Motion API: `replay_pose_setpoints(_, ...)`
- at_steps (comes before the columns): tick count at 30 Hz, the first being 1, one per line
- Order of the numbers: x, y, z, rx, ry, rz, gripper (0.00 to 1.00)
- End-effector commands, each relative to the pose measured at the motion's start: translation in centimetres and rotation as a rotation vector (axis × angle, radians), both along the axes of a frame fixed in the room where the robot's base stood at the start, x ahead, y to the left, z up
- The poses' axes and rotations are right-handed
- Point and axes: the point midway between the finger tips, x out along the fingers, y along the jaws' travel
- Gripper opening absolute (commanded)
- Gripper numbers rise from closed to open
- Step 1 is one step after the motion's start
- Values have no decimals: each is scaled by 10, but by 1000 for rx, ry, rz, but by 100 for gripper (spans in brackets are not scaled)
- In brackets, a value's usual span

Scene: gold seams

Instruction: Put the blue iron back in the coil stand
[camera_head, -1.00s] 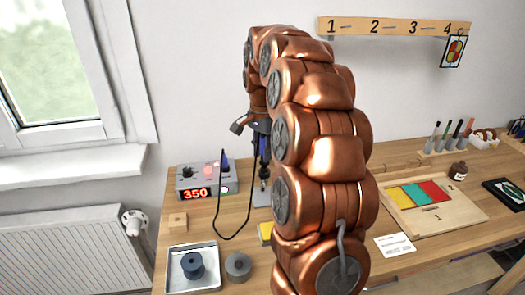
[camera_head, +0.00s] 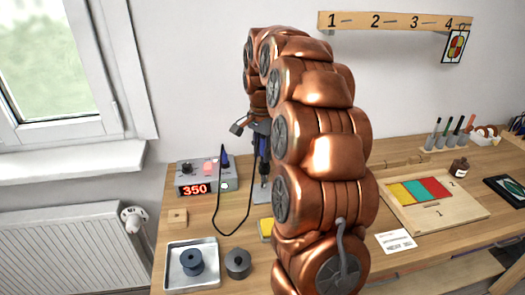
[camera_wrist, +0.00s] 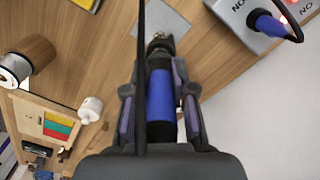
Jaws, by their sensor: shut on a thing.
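The blue iron (camera_wrist: 160,97) is upright in my gripper (camera_wrist: 159,112); the fingers are shut on its blue handle. In the head view the iron (camera_head: 262,150) shows partly beside my arm, with its black cable hanging in a loop to the left. The iron points down at the coil stand, whose grey base plate (camera_head: 262,194) lies on the bench and also shows in the wrist view (camera_wrist: 168,20). A dark metal part (camera_wrist: 160,43) is at the iron's front end. I cannot tell whether the tip is inside the coil.
The grey station (camera_head: 206,176) showing 350 stands to the left. A metal tray (camera_head: 180,280) with a dark spool (camera_head: 192,262), a grey round pot (camera_head: 237,263) and a yellow sponge (camera_head: 265,228) are in front. My arm hides the bench's middle.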

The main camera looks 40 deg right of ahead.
Motion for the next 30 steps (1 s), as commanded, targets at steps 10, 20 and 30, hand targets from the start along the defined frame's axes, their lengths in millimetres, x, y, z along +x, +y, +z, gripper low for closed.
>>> replay_pose_setpoints(10, 0, 0, -8, 0, 0, 0, 0)
replay_pose_setpoints(20, 0, 0, -13, -1, -1, 0, 0)
replay_pose_setpoints(30, 0, 0, -14, 0, 0, 0, 33)
